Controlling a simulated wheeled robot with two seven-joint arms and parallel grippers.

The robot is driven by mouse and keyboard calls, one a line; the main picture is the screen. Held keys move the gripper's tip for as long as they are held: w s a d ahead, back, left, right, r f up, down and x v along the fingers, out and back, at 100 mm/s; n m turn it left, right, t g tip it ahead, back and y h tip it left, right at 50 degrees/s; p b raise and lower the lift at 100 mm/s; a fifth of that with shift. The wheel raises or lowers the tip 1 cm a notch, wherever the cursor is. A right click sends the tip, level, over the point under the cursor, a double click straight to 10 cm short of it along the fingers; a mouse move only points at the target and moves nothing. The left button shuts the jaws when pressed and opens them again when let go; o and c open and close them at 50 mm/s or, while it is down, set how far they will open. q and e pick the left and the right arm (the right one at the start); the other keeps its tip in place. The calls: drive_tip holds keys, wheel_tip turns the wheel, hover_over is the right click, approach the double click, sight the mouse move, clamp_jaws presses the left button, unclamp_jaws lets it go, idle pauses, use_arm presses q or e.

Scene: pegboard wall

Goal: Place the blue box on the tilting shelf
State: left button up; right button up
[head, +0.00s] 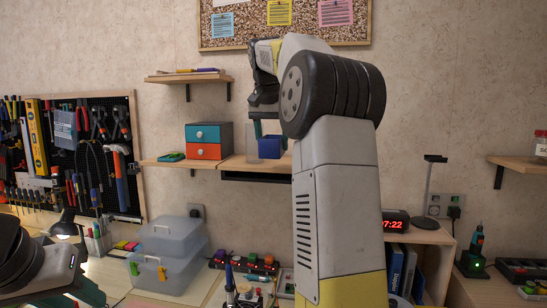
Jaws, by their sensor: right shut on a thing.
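The small blue box (270,147) is at the shelf on the wall, near the middle of the head view. My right gripper (268,128) reaches down from above and is shut on the blue box; its fingers point downward. The tilting shelf (236,164) is a light wooden board with a dark part under its front. The box appears at or just over its right part; whether its base touches the board I cannot tell. My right arm hides the shelf's right end. My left gripper (88,292) is only partly in view at the bottom left, and its jaw state is unclear.
A teal and orange drawer unit (207,141) stands left of the box, on the adjoining board. A higher small shelf (189,77) holds thin items. Below are clear plastic cases (168,260), a power strip, and a clock (396,221) on a cabinet to the right.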

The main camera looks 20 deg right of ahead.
sight(277, 155)
drive_tip(key=w+d, duration=0.2)
drive_tip(key=d, duration=0.2)
drive_tip(key=w+d+f, duration=0.1)
drive_tip(key=w+d, duration=0.1)
drive_tip(key=d, duration=0.3)
drive_tip(key=w+d, duration=0.2)
drive_tip(key=d, duration=0.2)
drive_tip(key=shift+d+f, duration=0.15)
drive_tip(key=shift+f, duration=1.8)
drive_tip(key=shift+f, duration=0.1)
drive_tip(key=o, duration=1.6)
drive_tip(key=shift+c, duration=0.2)
drive_tip(key=v, duration=0.7)
drive_tip(key=s+a+r+n+y, duration=0.1)
drive_tip(key=s+a+n+y, duration=0.1)
drive_tip(key=s+a, duration=0.45)
drive_tip(key=s+a+f+n+t+y, duration=0.1)
drive_tip(key=s+a+f+n, duration=0.1)
drive_tip(key=s+a+f, duration=0.7)
drive_tip(key=s+a+f+n+t+y, duration=0.1)
drive_tip(key=s+a+f+n, duration=0.2)
drive_tip(key=s+a+f, duration=0.7)
drive_tip(key=s+f, duration=0.1)
drive_tip(key=s, duration=0.6)
drive_tip(key=shift+s+a+f+y, duration=0.15)
drive_tip(key=shift+a+f+y, duration=0.1)
drive_tip(key=shift+a+y, duration=0.1)
